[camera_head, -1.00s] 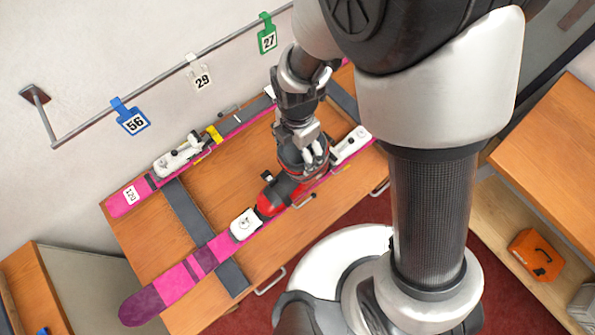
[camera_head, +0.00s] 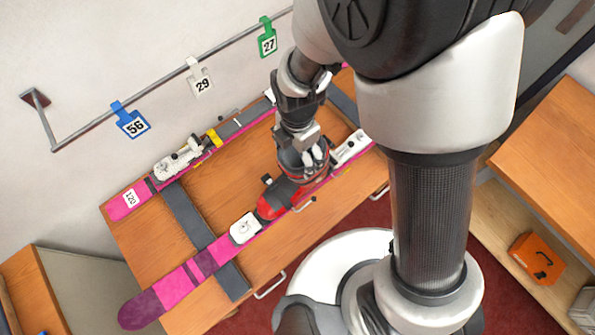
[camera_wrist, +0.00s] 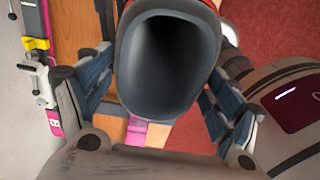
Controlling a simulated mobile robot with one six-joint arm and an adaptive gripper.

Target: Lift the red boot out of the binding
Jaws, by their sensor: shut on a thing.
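The red boot (camera_head: 272,206) has a red toe and a dark upper, and sits along the near pink ski (camera_head: 174,287). Its toe is close to the white toe piece (camera_head: 244,228); the white heel piece (camera_head: 350,148) is behind its heel. I cannot tell whether the sole touches the ski. My gripper (camera_head: 305,163) is shut on the upper part of the boot from above. In the wrist view the boot's dark round opening (camera_wrist: 168,62) fills the middle, with a finger on each side. The sole is hidden there.
A second pink ski (camera_head: 128,202) with a white binding (camera_head: 178,157) lies farther back on the wooden bench (camera_head: 233,188). Dark strips cross under the skis. A rail (camera_head: 90,131) with number tags is on the wall. An orange case (camera_head: 535,257) sits on a shelf at right.

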